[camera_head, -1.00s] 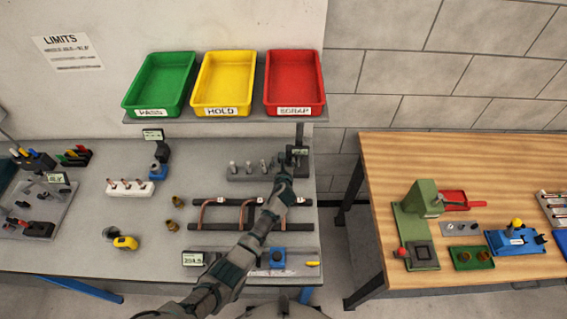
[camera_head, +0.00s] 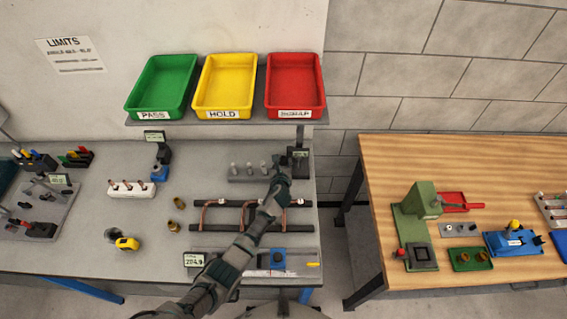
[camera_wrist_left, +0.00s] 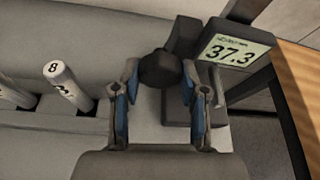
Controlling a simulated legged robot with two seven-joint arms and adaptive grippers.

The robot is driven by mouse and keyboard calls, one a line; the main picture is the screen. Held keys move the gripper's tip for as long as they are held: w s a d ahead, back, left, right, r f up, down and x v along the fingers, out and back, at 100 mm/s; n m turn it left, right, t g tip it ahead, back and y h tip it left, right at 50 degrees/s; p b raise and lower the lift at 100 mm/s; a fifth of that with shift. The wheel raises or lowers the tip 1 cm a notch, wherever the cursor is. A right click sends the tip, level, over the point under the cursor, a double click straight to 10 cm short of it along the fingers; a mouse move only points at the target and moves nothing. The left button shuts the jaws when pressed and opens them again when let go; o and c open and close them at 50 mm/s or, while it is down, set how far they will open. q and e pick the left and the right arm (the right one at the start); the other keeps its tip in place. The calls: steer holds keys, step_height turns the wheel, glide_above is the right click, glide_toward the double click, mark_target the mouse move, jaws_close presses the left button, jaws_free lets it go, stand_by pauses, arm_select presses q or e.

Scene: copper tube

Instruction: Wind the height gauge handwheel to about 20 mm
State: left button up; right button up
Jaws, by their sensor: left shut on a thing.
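The height gauge (camera_head: 300,152) stands at the back right of the grey bench, with a dark upright column. In the left wrist view its display (camera_wrist_left: 235,54) reads 37.3. The dark round handwheel (camera_wrist_left: 160,68) sits just left of the display. My left gripper (camera_head: 281,164) reaches the gauge's left side in the head view. In the left wrist view its two blue-padded fingers are shut on the handwheel, one on each side. In the head view the gripper hides the handwheel. My right gripper is not in view.
A block of numbered pins (camera_head: 247,172) stands just left of the gauge; the pin marked 8 (camera_wrist_left: 62,80) is close by. A dark rack with copper tubes (camera_head: 225,228) lies under my forearm. A shelf with the red tray (camera_head: 295,88) hangs above the gauge.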

arm_select(q)
steer(key=shift+n+h, duration=0.7)
steer(key=shift+n, duration=0.2)
steer(key=shift+n+h, duration=0.4)
steer(key=shift+n, duration=0.2)
steer(key=shift+f+n+t+h+b, duration=0.15)
steer(key=shift+n+t+h+b, duration=0.2)
steer(key=shift+n, duration=0.35)
steer(key=n+b, duration=0.1)
steer(key=n+h+b, duration=0.1)
steer(key=shift+f+n+t+h+b, duration=0.15)
steer(key=shift+n+t+h+b, duration=0.1)
steer(key=shift+n+b, duration=0.1)
steer(key=shift+a+n+t+h+b, duration=0.1)
steer(key=shift+n+t+h+b, duration=0.45)
steer(key=shift+n+b, duration=1.15)
steer(key=o, duration=1.1)
